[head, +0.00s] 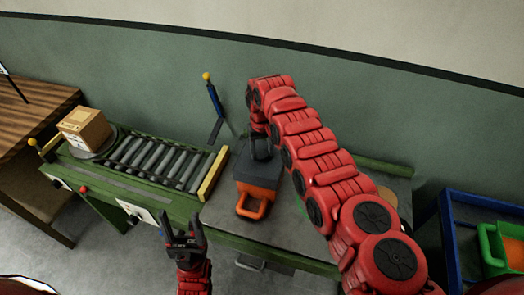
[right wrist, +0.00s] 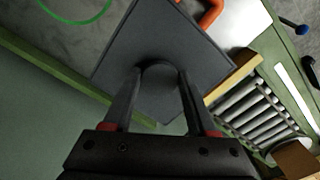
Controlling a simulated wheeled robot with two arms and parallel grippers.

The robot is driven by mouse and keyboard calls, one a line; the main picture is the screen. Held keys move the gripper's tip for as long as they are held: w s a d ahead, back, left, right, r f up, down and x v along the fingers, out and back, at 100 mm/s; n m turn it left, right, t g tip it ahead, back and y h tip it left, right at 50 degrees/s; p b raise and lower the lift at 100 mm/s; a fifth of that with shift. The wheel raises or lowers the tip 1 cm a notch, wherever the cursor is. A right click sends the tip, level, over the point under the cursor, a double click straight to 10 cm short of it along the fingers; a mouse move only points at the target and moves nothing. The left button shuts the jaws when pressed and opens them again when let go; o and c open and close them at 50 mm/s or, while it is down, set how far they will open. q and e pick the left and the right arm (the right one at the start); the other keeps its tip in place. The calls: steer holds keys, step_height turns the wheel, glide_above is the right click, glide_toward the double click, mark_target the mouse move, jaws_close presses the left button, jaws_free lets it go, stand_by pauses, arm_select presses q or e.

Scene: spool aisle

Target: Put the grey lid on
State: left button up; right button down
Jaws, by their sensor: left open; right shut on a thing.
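The grey lid (head: 245,168) is a dark square plate over the orange box (head: 262,192), which has an orange loop handle (head: 254,211) at its front. My right gripper (head: 261,151) reaches down from above and is shut on the lid's handle. The right wrist view shows the lid (right wrist: 155,35) with its dark curved handle (right wrist: 158,68) between the fingers. The lid hides the inside of the box, and I cannot tell whether it rests on the rim or is just above it. My left gripper (head: 183,237) is open and empty, in front of the bench.
A roller conveyor (head: 155,160) with a yellow end bar (head: 213,174) lies left of the box, carrying a cardboard box (head: 85,128) at its far left. A blue post with a yellow knob (head: 207,77) stands behind. A blue cart (head: 470,225) with a green bin (head: 492,248) is at right.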

mark_target(262, 162)
steer(key=shift+f+b, duration=2.75)
steer(key=shift+f, duration=0.25)
steer(key=shift+c, duration=0.6)
jaws_free()
steer(key=shift+r, duration=0.1)
step_height(262, 162, up, 11)
steer(key=b, duration=0.3)
steer(key=shift+w+r, duration=0.1)
steer(key=shift+r, duration=0.1)
step_height(262, 162, up, 3)
steer(key=shift+a+f, duration=0.1)
steer(key=shift+r+p, duration=0.95)
steer(key=shift+r, duration=0.65)
steer(key=shift+f, duration=0.1)
